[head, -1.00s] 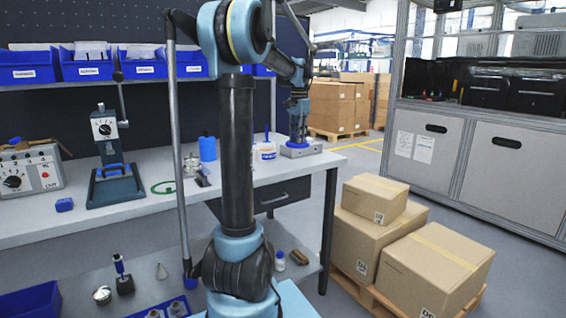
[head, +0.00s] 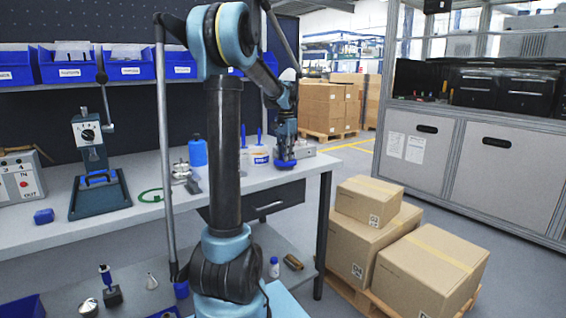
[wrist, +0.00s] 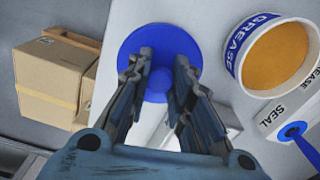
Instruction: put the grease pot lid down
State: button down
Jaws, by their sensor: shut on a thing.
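The grease pot lid is a blue disc with a central knob, seen in the wrist view (wrist: 135,48) below my gripper (wrist: 160,75). My gripper is shut on the knob. In the head view my gripper (head: 285,150) is low over the right end of the workbench, with the blue lid (head: 284,164) under it. I cannot tell whether the lid touches the bench top. The open grease pot (head: 260,156) stands just left of the lid; in the wrist view the pot (wrist: 238,50) is at the right, showing amber grease inside.
A grey metal block (head: 303,151) sits behind my gripper. The workbench (head: 318,160) ends just to the right. Cardboard boxes (head: 372,235) stand on a pallet beyond it.

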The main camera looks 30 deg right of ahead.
jog(key=shift+f, duration=1.3)
jog(key=c, duration=1.4)
grip_release()
jog(key=shift+f, duration=0.1)
jog(key=shift+c, duration=0.2)
notch_tip(320, 180, up, 12)
jog(key=shift+r, duration=0.15)
jog(key=shift+s, duration=0.15)
